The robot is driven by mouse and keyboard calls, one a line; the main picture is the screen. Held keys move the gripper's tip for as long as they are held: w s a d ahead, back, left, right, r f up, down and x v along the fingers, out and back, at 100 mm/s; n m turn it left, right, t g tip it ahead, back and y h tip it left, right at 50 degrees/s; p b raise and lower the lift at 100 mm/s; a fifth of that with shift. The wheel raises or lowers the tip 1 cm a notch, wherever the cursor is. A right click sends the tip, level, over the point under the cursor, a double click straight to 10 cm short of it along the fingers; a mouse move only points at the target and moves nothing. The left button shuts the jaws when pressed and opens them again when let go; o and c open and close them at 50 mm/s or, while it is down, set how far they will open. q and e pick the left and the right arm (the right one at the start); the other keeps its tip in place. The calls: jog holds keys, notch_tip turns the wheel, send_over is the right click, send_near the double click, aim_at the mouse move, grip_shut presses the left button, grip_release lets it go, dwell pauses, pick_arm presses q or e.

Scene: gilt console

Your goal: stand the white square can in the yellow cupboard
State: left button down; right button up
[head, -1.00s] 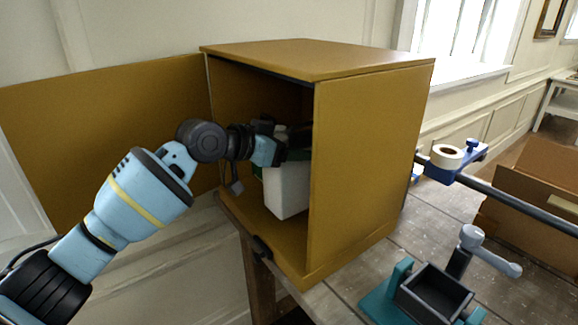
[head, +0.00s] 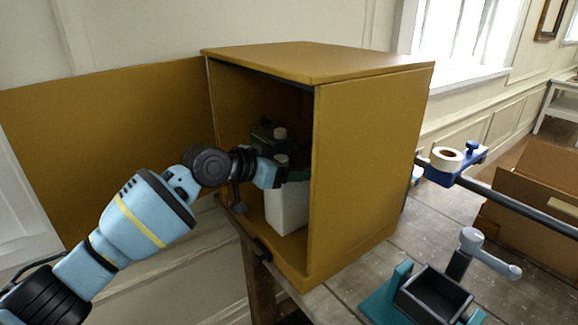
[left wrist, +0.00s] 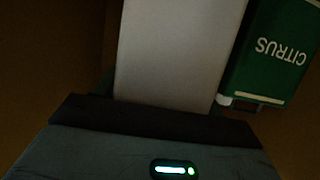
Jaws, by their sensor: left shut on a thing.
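The yellow cupboard (head: 368,165) stands on the workbench with its door (head: 110,140) swung open to the left. My left gripper (head: 290,175) reaches through the open front and is shut on the upper part of the white square can (head: 288,208). The can is upright inside, low over the cupboard floor; I cannot tell whether its base touches. The cupboard's right wall hides part of the can and fingertips. In the left wrist view the white can (left wrist: 178,55) rises from the jaws. My right gripper is not in view.
A green can (left wrist: 268,50) marked CITRUS stands inside the cupboard, close to the white can; in the head view it is partly seen behind (head: 262,133). A dark open box on a teal stand (head: 432,295), a blue clamp with a tape roll (head: 447,160) and a cardboard box (head: 525,215) lie right.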

pick_arm(q)
jog(key=shift+c, duration=1.1)
grip_release()
jog(key=shift+r, duration=0.1)
jog(key=shift+s+a+r, duration=0.1)
jog(key=shift+a, duration=0.05)
jog(key=v, duration=1.1)
jog(key=shift+s+a, duration=0.2)
jog(key=shift+s, duration=0.05)
jog(key=shift+r, duration=0.1)
